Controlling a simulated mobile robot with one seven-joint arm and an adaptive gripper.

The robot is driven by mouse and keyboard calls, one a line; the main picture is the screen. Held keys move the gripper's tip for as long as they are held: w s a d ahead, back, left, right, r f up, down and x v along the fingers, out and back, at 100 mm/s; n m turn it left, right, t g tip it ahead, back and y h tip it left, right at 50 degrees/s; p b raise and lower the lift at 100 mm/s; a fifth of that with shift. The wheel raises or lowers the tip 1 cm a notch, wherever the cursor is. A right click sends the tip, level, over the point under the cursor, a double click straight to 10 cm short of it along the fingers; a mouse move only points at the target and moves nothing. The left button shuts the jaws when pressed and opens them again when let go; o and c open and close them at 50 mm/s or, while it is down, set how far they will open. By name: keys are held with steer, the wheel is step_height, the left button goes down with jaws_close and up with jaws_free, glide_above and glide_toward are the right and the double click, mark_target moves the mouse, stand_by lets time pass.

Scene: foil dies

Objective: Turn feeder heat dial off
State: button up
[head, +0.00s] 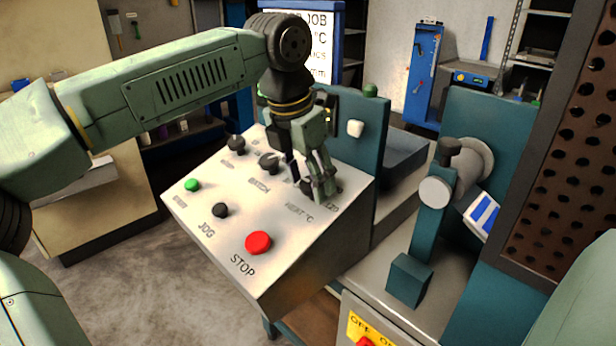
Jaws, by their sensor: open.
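A sloped pale control panel (205,225) stands in the middle of the head view. Its label "HEAT °C" shows near the right side, and a dark dial (307,187) above that label is mostly hidden behind my gripper. My gripper (322,190) points down at this dial with its fingers open. I cannot tell whether the fingers touch the dial or stand around it. The dial's pointer setting cannot be read.
Two other black dials, one at the back (236,144) and one in the middle (269,163), sit on the panel. A green button (192,185), a black button (220,210) and a red STOP button (258,242) lie nearer. A teal machine with a lever (432,215) stands at right.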

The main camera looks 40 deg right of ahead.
steer(key=v, duration=1.2)
stand_by(0.5)
